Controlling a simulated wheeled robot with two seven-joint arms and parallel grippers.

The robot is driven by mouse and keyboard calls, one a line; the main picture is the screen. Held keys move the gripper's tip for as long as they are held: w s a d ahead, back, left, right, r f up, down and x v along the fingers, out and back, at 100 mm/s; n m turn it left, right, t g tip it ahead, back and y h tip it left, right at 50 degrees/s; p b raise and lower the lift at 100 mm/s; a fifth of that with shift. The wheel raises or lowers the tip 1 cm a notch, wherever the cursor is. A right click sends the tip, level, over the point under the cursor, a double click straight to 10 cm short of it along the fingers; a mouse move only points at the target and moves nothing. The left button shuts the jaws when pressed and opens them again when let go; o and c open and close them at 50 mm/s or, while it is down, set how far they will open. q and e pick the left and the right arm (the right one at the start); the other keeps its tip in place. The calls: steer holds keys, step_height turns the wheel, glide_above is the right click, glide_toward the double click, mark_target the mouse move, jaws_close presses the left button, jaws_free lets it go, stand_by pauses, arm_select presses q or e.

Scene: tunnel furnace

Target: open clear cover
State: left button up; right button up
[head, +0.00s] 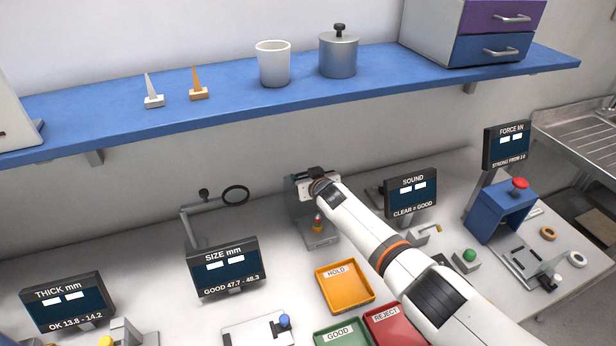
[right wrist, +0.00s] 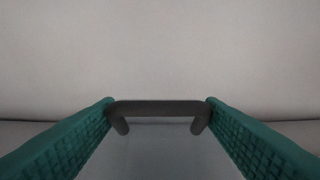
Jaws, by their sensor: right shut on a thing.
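My right arm reaches in from the lower right in the head view, and its gripper (head: 316,176) is at the top of a small grey device (head: 320,238) on the bench. In the right wrist view the green finger pads of my right gripper (right wrist: 160,104) are shut on the two ends of a dark bar handle (right wrist: 160,108). Below the handle is a smooth grey, see-through-looking panel (right wrist: 160,150), which seems to be the clear cover. In the head view my gripper and wrist hide most of the handle and cover. My left gripper is not in view.
The blue shelf (head: 230,92) runs above the bench. The SOUND display (head: 411,194) stands right of the device, the SIZE display (head: 228,268) left. The orange HOLD tray (head: 345,300), green GOOD tray (head: 322,338) and red REJECT tray (head: 385,330) lie in front.

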steer(key=shift+w+r, duration=0.2)
steer(key=shift+r, duration=0.45)
steer(key=o, duration=0.9)
steer(key=shift+o, duration=0.8)
steer(key=shift+s+d+f, duration=0.1)
steer(key=shift+s+f, duration=0.05)
steer(key=shift+s, duration=0.1)
steer(key=shift+s+d+p, duration=0.1)
steer(key=shift+s+p, duration=0.2)
steer(key=shift+s, duration=0.1)
steer(key=v, duration=1.1)
steer(key=shift+d, duration=0.15)
